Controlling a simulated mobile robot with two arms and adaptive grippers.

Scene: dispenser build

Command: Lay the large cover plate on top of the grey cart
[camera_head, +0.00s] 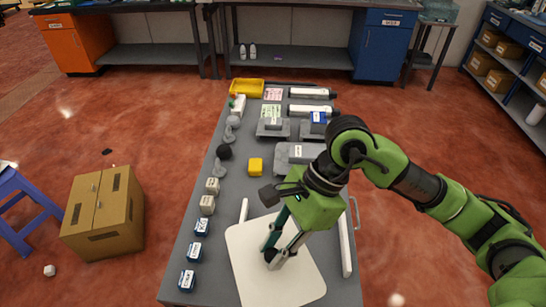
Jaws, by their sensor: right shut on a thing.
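The large cover plate (245,260) is a cream-white flat sheet with rounded corners, at the near end of the long grey surface (185,245), which looks like the grey cart's top. My right gripper (273,254) comes down from the right, its fingers shut at a small dark spot in the middle of the plate. I cannot tell whether the plate touches the grey top or is held just above it. My left gripper is not in view.
White bars (346,245) stand beside the plate. Several labelled blocks (201,228) line the left edge. A yellow block (255,166), grey parts and a yellow tray (247,87) lie farther back. A cardboard box (105,215) stands on the floor at left.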

